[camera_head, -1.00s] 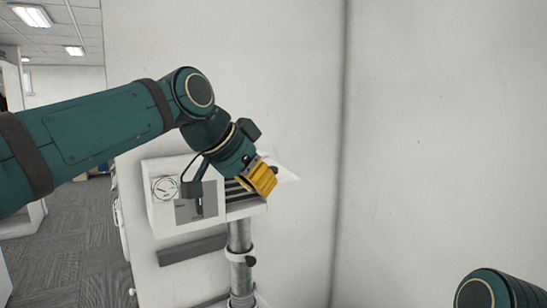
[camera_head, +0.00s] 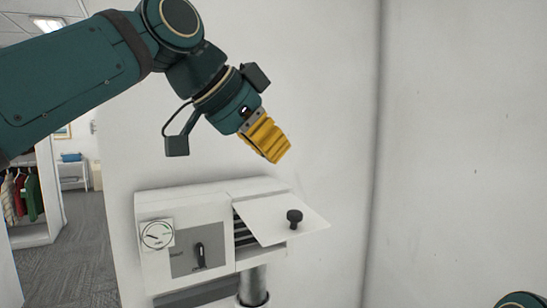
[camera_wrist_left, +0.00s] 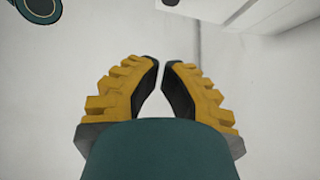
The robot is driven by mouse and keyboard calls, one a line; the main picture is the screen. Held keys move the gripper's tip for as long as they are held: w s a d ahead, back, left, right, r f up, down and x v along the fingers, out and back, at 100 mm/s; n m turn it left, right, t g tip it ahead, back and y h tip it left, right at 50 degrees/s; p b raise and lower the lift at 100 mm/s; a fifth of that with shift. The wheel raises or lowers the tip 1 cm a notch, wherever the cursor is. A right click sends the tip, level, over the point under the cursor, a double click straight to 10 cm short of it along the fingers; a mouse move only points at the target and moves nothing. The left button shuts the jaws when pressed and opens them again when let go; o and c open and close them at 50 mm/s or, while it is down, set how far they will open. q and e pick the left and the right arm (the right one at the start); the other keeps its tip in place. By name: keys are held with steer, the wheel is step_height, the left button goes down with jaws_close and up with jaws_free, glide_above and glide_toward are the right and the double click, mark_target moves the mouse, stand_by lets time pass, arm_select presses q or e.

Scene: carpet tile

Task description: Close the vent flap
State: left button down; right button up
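The vent flap (camera_head: 268,218) is a white panel on the right part of a white wall box. It stands out from the box at an angle, with dark slats (camera_head: 242,232) showing beneath it. A black knob (camera_head: 294,217) sits on its outer face. My left gripper (camera_head: 277,155) has yellow ribbed fingers and is above the flap, apart from it. In the left wrist view its fingertips (camera_wrist_left: 160,62) are together with nothing between them. My right gripper is out of view.
The white box (camera_head: 152,205) also carries a round gauge (camera_head: 157,235) and a grey panel with a black handle (camera_head: 200,255). A grey pipe (camera_head: 253,284) runs below it. Bare wall lies to the right. Part of my right arm shows at the lower right.

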arm_select(q)
glide_above(297, 215)
steer(key=f, duration=0.6)
steer(key=shift+s+d+b, duration=0.2)
steer(key=shift+d+b, duration=0.05)
steer(key=shift+b, duration=0.15)
step_height(297, 215, down, 2)
steer(key=shift+a+f+b, duration=0.15)
steer(key=shift+f+b, duration=0.05)
steer(key=shift+b, duration=0.15)
steer(key=shift+w+a+f, duration=0.1)
steer(key=shift+f, duration=0.5)
steer(key=shift+f, duration=0.1)
